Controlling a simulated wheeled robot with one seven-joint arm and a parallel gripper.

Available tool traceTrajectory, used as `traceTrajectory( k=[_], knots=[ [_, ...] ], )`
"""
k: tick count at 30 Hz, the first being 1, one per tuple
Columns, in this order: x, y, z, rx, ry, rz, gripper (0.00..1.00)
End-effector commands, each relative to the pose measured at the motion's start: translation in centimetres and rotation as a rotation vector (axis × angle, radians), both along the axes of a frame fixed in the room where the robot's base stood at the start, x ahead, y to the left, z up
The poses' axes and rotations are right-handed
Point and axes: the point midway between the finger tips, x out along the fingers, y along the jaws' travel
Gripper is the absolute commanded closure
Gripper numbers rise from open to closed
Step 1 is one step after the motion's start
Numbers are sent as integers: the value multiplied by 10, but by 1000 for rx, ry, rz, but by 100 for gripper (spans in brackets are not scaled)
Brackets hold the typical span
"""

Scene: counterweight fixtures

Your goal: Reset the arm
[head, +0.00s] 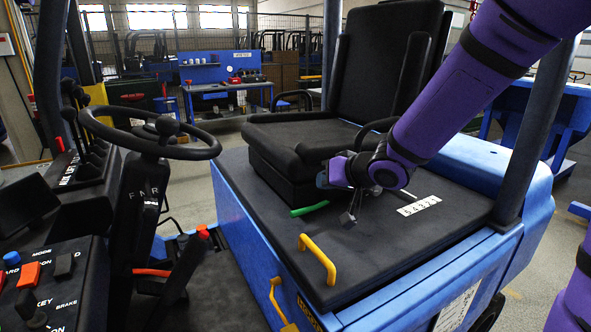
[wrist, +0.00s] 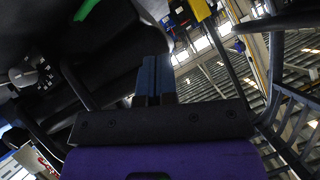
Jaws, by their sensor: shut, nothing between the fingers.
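My purple arm (head: 455,95) reaches in from the upper right of the head view and is bent at a dark joint beside the black seat. My gripper (head: 321,180) is small and partly hidden there, just above the dark deck in front of the seat. In the wrist view the two blue-grey fingers (wrist: 157,80) lie side by side with no gap and hold nothing. Dark seat surfaces fill much of the space behind them. I cannot tell whether the gripper touches the seat.
The black seat (head: 295,135) and its armrests are close to my arm. A dark post (head: 535,125) stands to the right. A green lever (head: 310,208) and a yellow handle (head: 317,258) rise from the deck. The steering wheel (head: 150,133) is at left.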

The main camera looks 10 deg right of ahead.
Motion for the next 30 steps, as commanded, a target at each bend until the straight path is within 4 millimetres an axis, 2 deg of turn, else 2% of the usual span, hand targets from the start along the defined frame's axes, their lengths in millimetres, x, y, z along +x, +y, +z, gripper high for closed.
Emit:
traceTrajectory(
  k=[5,11,17,21,27,30],
  knots=[
    [-13,-29,24,-177,-16,-100,100],
    [-51,-72,58,-383,25,-237,100],
    [-107,-104,87,-502,120,-326,100],
    [-154,-117,100,-536,209,-343,100],
    [-222,-123,111,-521,339,-293,100],
    [-250,-121,112,-500,387,-248,100]
  ],
)
